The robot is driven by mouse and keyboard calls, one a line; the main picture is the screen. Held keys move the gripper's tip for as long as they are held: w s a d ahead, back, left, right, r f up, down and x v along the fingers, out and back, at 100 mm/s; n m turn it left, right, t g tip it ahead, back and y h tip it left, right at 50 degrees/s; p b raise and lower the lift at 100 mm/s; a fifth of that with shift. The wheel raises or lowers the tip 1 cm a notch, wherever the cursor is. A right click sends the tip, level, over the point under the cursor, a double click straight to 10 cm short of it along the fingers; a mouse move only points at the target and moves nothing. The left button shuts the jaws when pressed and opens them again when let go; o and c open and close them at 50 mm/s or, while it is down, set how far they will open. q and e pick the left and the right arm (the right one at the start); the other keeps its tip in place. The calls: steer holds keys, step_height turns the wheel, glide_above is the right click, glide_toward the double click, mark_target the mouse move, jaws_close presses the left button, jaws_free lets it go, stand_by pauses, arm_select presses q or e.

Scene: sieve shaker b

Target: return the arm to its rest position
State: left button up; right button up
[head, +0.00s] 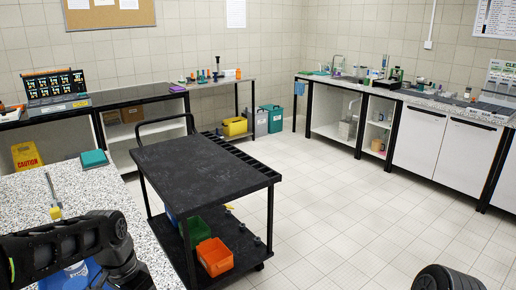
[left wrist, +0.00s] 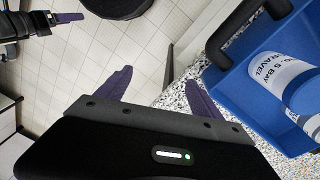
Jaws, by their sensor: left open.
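In the left wrist view my left gripper (left wrist: 160,76) has its two purple fingers spread apart with nothing between them. It is over the floor and the edge of a speckled worktop, beside a blue bin. My left arm crosses the lower left of the head view; its fingers are not visible there. Another gripper with purple fingers, seemingly my right (left wrist: 60,22), shows at the top left of the wrist view, too small to tell its state.
The blue bin (left wrist: 237,88) holds a labelled gravel container (left wrist: 290,78). The speckled worktop (head: 105,205) carries a teal-topped item (head: 94,158) and a yellow-ended tool (head: 54,207). A black cart (head: 205,165) stands close by, with green and orange bins below. Floor to its right is clear.

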arm_select(q)
steer(key=s+d+f+n+h, duration=0.1)
steer(key=d+f, duration=0.4)
steer(key=f, duration=0.4)
steer(key=s+d+f+n+h, duration=0.1)
steer(key=s+d+f, duration=0.1)
steer(key=d+f, duration=0.55)
steer(key=s+d+f+n, duration=0.2)
steer(key=s+d+f, duration=0.1)
steer(key=s+f, duration=0.4)
steer(key=s+d+f+n+h, duration=0.1)
steer(key=s+d+f+n, duration=0.2)
steer(key=s+f, duration=0.5)
steer(key=shift+s+d+f, duration=0.25)
steer(key=shift+f, duration=0.3)
